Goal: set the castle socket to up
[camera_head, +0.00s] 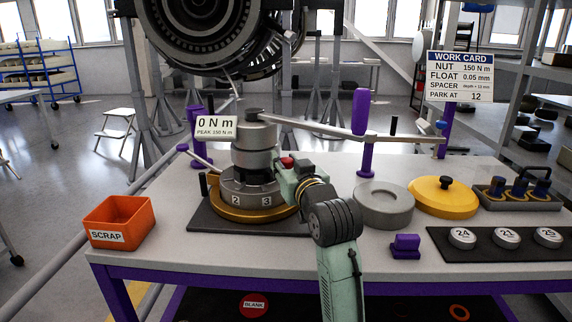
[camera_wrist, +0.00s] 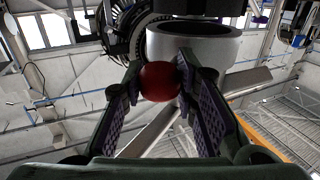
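A grey stepped cylinder (camera_head: 254,142), which looks like the castle socket, stands upright over a numbered grey ring (camera_head: 246,194) on a gold base. A long torque bar (camera_head: 345,132) runs right from its top. A red ball knob (camera_head: 287,162) sits at the right side of the cylinder. My gripper (camera_head: 297,172) is at this knob. In the wrist view the red knob (camera_wrist: 160,81) lies between the two fingertips, which appear to touch it on both sides. The cylinder (camera_wrist: 194,45) shows behind. The knob's stem and the socket's lower edge are hidden.
A readout (camera_head: 216,128) shows 0 N m, peak 150. An orange scrap bin (camera_head: 118,223) stands left. A grey dish (camera_head: 383,205), yellow lid (camera_head: 442,197) and dark strip of numbered discs (camera_head: 505,250) lie right. A purple post (camera_head: 366,160) stands under the bar.

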